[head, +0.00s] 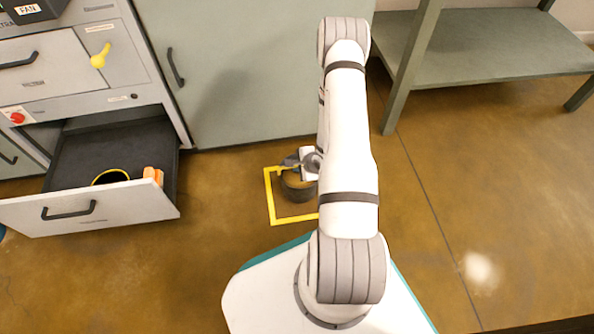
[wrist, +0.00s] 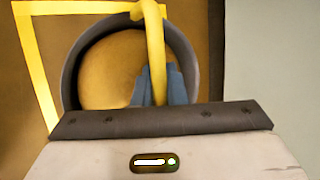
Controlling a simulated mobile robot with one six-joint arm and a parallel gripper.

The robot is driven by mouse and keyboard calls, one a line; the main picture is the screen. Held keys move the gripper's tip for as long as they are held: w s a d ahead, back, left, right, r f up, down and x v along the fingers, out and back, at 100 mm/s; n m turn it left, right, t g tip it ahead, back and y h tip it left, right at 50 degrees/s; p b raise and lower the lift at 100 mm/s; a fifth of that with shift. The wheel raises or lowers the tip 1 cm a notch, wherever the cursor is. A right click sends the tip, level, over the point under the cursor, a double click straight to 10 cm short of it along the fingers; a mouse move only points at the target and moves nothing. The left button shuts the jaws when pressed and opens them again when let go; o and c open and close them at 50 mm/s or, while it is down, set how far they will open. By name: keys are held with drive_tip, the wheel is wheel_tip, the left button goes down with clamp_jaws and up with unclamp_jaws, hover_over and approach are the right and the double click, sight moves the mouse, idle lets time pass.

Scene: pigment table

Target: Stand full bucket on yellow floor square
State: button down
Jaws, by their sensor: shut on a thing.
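The dark grey bucket (head: 297,192) appears within the yellow floor square (head: 270,203) in the head view, partly hidden by my arm. In the wrist view the bucket (wrist: 72,72) is seen from above, looks upright and has tan material inside. The yellow square (wrist: 38,70) runs along its left and top sides there. My gripper (head: 307,165) is shut on the bucket's yellow handle (wrist: 154,40); its blue-grey fingers (wrist: 160,88) show at the handle. I cannot tell whether the bucket's base touches the floor. The square's right side is hidden by my arm.
An open drawer (head: 120,212) at left holds a dark round thing with a yellow rim (head: 110,177) and an orange object (head: 153,175). A grey-green cabinet (head: 240,70) stands behind the square. A shelf table (head: 480,55) stands at right. Floor at right is clear.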

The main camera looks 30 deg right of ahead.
drive_tip(key=shift+f, duration=0.65)
drive_tip(key=c, duration=1.5)
unclamp_jaws()
